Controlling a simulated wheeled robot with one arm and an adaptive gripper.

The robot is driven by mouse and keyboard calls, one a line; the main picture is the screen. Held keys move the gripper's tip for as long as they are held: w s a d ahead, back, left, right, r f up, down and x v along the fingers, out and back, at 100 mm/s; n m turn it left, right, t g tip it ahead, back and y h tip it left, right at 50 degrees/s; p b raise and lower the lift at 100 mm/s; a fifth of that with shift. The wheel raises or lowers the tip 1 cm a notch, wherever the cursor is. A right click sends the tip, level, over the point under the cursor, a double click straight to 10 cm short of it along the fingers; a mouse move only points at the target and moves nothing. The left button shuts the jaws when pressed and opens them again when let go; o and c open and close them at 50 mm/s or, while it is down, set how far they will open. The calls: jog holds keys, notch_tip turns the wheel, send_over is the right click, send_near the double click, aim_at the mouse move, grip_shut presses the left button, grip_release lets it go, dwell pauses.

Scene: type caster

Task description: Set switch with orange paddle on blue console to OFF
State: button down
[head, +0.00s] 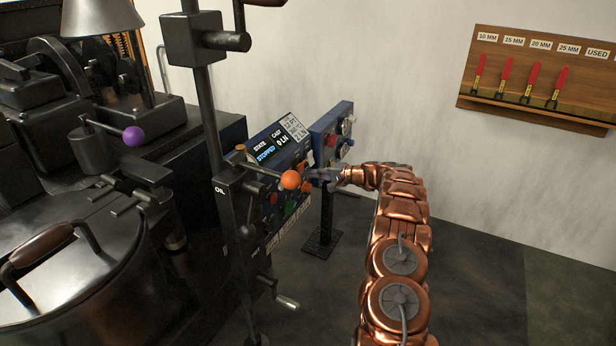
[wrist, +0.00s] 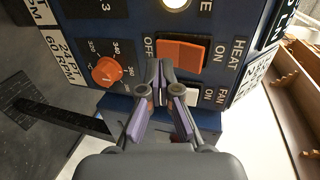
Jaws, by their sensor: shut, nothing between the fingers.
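The blue console (wrist: 135,32) fills the upper part of the wrist view. Its switch with the orange paddle (wrist: 184,54) sits right of centre, with OFF printed at its left end and HEAT and ON to its right. I cannot tell for sure which way the paddle is tilted. My gripper (wrist: 160,68) is shut and empty, its tips close to the OFF end of the paddle; contact is unclear. In the head view my gripper (head: 318,175) is at the machine's control panels, and the paddle cannot be made out there.
An orange knob (wrist: 106,72) is left of my fingers. A pale FAN switch (wrist: 192,93) is just below the paddle, partly behind a finger. An orange ball lever (head: 291,180) stands close left of my gripper. A wall rack (head: 540,80) hangs far right; open floor lies below it.

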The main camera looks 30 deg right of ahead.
jog(key=s+d, duration=0.6)
jog(key=s, duration=0.3)
jog(key=shift+s, duration=0.3)
jog(key=shift+f, duration=0.1)
